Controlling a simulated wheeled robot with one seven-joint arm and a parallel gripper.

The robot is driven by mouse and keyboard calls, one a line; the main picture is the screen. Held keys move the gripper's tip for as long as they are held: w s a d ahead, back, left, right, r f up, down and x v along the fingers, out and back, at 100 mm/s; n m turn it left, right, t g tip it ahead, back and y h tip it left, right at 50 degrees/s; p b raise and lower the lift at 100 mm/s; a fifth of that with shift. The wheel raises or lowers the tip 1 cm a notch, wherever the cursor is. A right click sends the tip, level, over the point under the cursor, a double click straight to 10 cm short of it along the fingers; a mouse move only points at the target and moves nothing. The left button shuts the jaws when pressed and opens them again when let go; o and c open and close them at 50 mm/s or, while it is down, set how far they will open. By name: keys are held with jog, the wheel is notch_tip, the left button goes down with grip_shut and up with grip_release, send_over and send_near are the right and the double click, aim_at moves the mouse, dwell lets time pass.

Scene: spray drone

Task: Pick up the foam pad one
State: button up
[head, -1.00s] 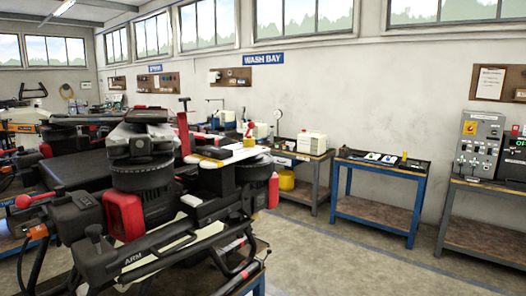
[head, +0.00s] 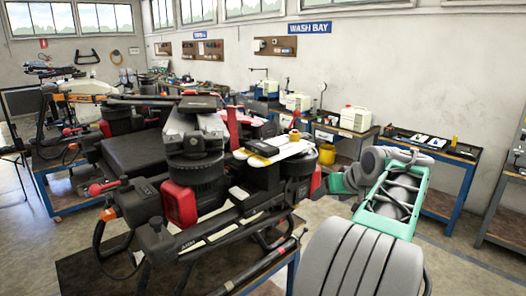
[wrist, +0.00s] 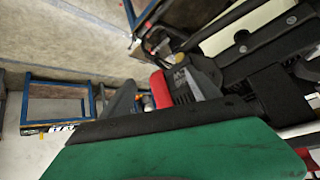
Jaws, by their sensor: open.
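I cannot pick out the foam pad with certainty in either view. Small flat white items (head: 416,139) lie on a blue-framed bench at the right of the head view, too small to tell apart. My arm, teal and grey, stands at the lower right of the head view, and its end is hidden there. In the wrist view my gripper (wrist: 150,110) shows only in part, open, behind a large green surface with a black edge that fills the bottom. No object shows between the jaws.
A large black and red spray drone (head: 200,160) rests on a blue-framed stand left of my arm. A white jug (head: 355,118) stands on the wall bench, with a yellow bucket (head: 327,154) below. Open floor (head: 460,262) lies at the right.

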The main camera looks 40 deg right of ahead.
jog(key=w+a+r+n+t, duration=0.35)
jog(key=w+r, duration=0.25)
jog(key=r, duration=0.5)
jog(key=n+t+y, duration=0.2)
jog(key=n+y, duration=0.2)
send_near(263, 145)
jog(key=a, duration=0.1)
jog(key=p+x, duration=0.1)
jog(key=x, duration=0.3)
jog(key=p+x, duration=0.1)
jog(key=x, duration=0.3)
jog(key=shift+w+d, duration=0.15)
jog(key=shift+d, duration=0.1)
jog(key=shift+w+d+f, duration=0.1)
jog(key=shift+w+f, duration=0.1)
jog(key=shift+w, duration=0.05)
jog(key=c, duration=1.4)
